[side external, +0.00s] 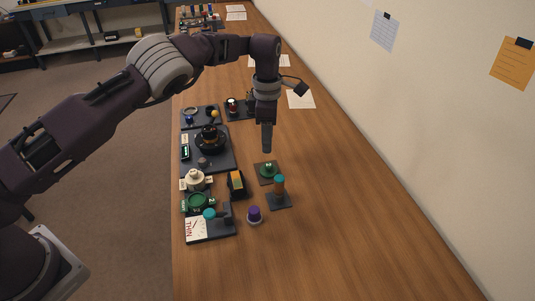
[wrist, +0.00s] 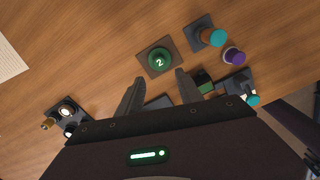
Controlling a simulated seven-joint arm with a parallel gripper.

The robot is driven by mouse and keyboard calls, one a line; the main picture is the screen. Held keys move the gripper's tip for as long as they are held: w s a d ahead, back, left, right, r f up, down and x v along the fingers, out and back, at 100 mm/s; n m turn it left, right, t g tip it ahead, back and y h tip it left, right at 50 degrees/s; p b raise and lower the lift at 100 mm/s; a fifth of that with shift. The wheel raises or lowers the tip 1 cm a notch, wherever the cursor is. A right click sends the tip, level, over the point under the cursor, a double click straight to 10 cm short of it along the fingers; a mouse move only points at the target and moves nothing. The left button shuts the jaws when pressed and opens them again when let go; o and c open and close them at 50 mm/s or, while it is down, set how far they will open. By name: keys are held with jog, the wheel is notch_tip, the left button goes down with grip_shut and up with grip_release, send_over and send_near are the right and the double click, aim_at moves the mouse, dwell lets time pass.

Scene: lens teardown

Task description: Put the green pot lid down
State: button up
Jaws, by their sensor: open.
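The green pot lid (side external: 267,170) is a round green piece that sits on a dark square pad (side external: 258,178) on the wooden table. In the wrist view the green lid (wrist: 159,59) shows a white "2" on its top and lies near the middle of its pad (wrist: 145,56). My gripper (side external: 266,150) points down above and a little behind the pad. In the wrist view my gripper (wrist: 159,76) is open, with nothing between its fingers. The lid lies just beyond the fingertips, apart from them.
A teal-topped brown cylinder (side external: 279,186) on a pad and a purple-topped piece (side external: 254,214) stand near the lid. Dark trays with parts, including a green ring piece (side external: 199,202), line the table's left side. The table to the right is clear up to the wall.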

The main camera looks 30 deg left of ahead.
jog(key=s+a+r+m+t+h, duration=0.1)
jog(key=s+a+r+m, duration=0.15)
jog(key=r, duration=0.65)
jog(key=s+a+r+m+t+h, duration=0.1)
jog(key=s+a+r+m, duration=0.2)
jog(key=r, duration=0.6)
jog(key=s+a+r+m, duration=0.2)
jog(key=s+r+m, duration=0.2)
jog(key=s+r, duration=0.55)
jog(key=s+f+m+t+y, duration=0.1)
jog(key=s+f+m, duration=0.1)
jog(key=s+m, duration=0.5)
jog(key=s+a+f+m+t+y, duration=0.1)
jog(key=s+m, duration=0.6)
jog(key=s, duration=1.1)
notch_tip(320, 180, down, 2)
jog(key=shift+s+a+f+t, duration=0.15)
jog(key=shift+a+f+t, duration=0.1)
jog(key=shift+t, duration=0.55)
